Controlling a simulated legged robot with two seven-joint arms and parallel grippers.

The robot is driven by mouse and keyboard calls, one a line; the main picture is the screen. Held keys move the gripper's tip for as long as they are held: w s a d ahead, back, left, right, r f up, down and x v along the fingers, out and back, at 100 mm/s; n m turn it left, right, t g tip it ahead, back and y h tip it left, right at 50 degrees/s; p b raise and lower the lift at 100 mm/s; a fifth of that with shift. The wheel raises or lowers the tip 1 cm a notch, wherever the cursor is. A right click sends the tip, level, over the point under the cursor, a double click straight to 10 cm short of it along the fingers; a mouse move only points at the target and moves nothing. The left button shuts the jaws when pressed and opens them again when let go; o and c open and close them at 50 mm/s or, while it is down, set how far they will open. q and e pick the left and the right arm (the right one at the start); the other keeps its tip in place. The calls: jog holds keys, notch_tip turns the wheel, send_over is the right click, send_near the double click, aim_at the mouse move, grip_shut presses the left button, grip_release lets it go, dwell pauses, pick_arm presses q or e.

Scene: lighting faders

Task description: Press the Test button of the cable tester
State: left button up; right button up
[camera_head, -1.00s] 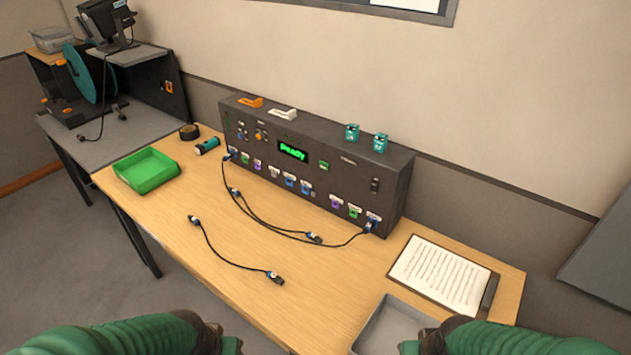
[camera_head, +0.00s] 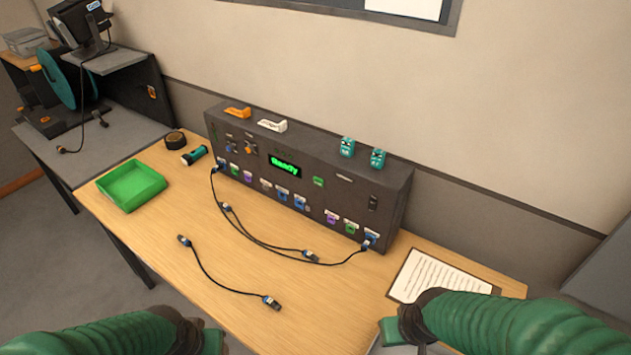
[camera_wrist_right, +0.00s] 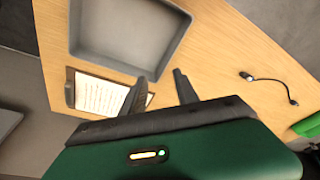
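The cable tester (camera_head: 300,215) is a long dark box at the back of the wooden table, with a lit green "Ready" display (camera_head: 284,165). A small green button (camera_head: 318,181) sits right of the display; its label is too small to read. A cable (camera_head: 265,246) runs between sockets at the tester's left and right ends. My right gripper (camera_wrist_right: 158,88) is open and empty in the wrist view, above the table near a grey tray. In the head view it is at the lower right, apart from the tester. My left gripper (camera_head: 208,338) is at the lower left edge; its fingers cannot be made out.
A loose cable (camera_head: 222,282) lies in front of the tester. A green tray (camera_head: 132,186), tape roll (camera_head: 175,140) and small torch-like item (camera_head: 194,156) are at left. A clipboard (camera_head: 435,276) is at right, and a grey tray (camera_wrist_right: 130,66) shows in the wrist view.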

jog(key=shift+w+a, duration=0.25)
jog(key=shift+a, duration=0.15)
jog(key=c, duration=0.4)
jog(key=shift+d+f, duration=0.1)
jog(key=shift+d, duration=0.2)
grip_shut()
jog(key=shift+a, duration=0.2)
jog(key=shift+d, duration=0.1)
dwell(0.6)
